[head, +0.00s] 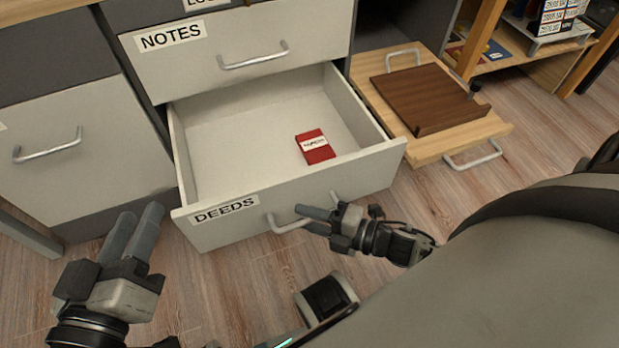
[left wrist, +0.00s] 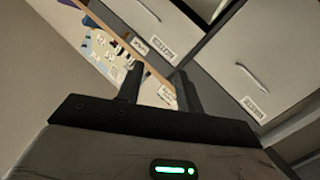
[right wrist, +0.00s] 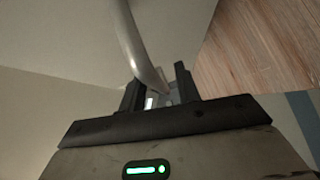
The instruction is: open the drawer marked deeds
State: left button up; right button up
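The drawer marked DEEDS (head: 225,232) is pulled well out at the bottom of the grey cabinet, below the NOTES drawer (head: 190,72). Its bar handle (head: 287,226) is partly hidden by my right gripper (head: 308,219). The right wrist view shows the handle (right wrist: 140,45) running down to the space between the right fingers, which stand apart and do not look clamped on it. A small red box (head: 315,150) with a white label lies inside the drawer. My left gripper (head: 135,232) is open and empty, left of the drawer and above the floor.
A closed drawer (head: 60,130) with a bar handle is at the left. Right of the DEEDS drawer, a wooden pull-out (head: 440,150) carries a dark brown tray (head: 425,97). A wooden shelf (head: 560,70) stands at the far right. Bare floor (head: 230,285) lies in front.

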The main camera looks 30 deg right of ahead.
dwell(0.3)
